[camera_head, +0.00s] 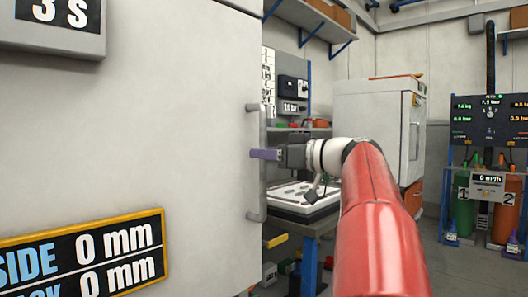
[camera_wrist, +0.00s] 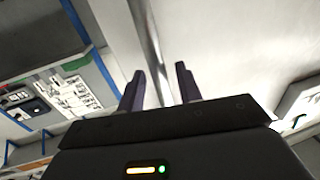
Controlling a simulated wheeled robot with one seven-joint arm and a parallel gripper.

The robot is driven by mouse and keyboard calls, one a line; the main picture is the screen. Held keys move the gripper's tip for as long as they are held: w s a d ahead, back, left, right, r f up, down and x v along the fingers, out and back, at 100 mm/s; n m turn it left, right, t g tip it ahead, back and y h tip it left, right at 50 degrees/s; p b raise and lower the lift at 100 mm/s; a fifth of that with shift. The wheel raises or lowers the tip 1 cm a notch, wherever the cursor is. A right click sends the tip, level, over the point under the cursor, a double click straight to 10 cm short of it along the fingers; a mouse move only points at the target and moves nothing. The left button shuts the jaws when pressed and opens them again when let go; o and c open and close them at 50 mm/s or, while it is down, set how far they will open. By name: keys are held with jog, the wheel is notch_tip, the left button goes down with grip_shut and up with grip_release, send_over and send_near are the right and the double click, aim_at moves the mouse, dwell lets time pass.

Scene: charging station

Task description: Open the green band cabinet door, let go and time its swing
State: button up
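A large pale cabinet door (camera_head: 130,130) fills the left of the head view. A vertical grey bar handle (camera_head: 262,185) stands along its right edge. The handle also shows in the wrist view (camera_wrist: 146,35), against the pale surface. My gripper (camera_head: 262,154) is at the handle, about mid-height, with its purple fingers pointing left. In the wrist view my gripper (camera_wrist: 161,88) has its two fingers apart, with the bar running down between them and gaps visible at the sides. No green band shows in either view. I cannot tell whether the door is ajar.
A sign (camera_head: 85,255) reads 0 mm on two lines; a box (camera_head: 60,25) above reads 3 s. Behind my red arm stand a workbench with a tray (camera_head: 300,200) and a white cabinet (camera_head: 375,125). A gas panel (camera_head: 490,120) with cylinders is at far right.

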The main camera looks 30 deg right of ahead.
jog(key=shift+w+a, duration=0.3)
jog(key=shift+w, duration=0.1)
jog(key=shift+c, duration=0.4)
grip_shut()
